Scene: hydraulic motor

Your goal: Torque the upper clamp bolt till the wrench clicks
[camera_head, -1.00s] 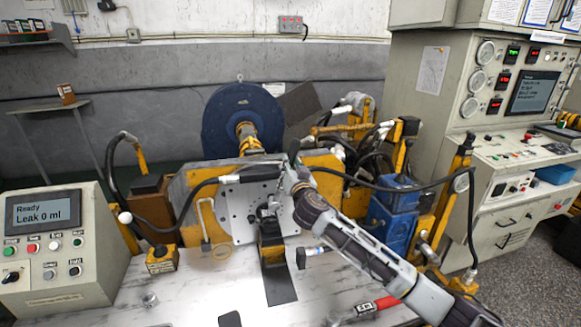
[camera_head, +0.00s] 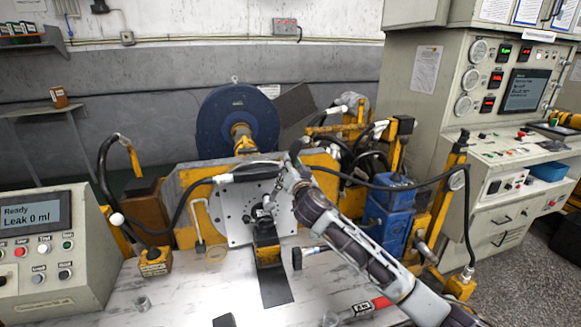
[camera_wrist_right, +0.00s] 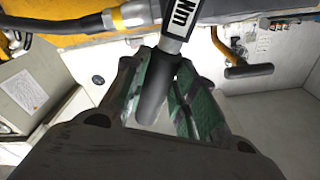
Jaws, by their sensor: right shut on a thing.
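My right gripper (camera_head: 284,182) is at the right part of the light metal plate (camera_head: 233,222) on the yellow test stand. In the right wrist view my right gripper (camera_wrist_right: 160,100) has its green-lined fingers shut around the black grip of the torque wrench (camera_wrist_right: 152,98), whose shaft carries an "Nm" label. The wrench runs up out of that view, so its head is hidden there. The upper clamp bolt cannot be made out. A dark clamp block (camera_head: 266,236) stands in front of the plate. My left gripper is not in view.
A black hose (camera_head: 190,205) arches across the plate's top. A blue unit (camera_head: 398,205) stands to the right. A red-ended tool (camera_head: 380,303) and a small metal nut (camera_head: 142,303) lie on the bench (camera_head: 190,290). The control box (camera_head: 45,260) is at the left.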

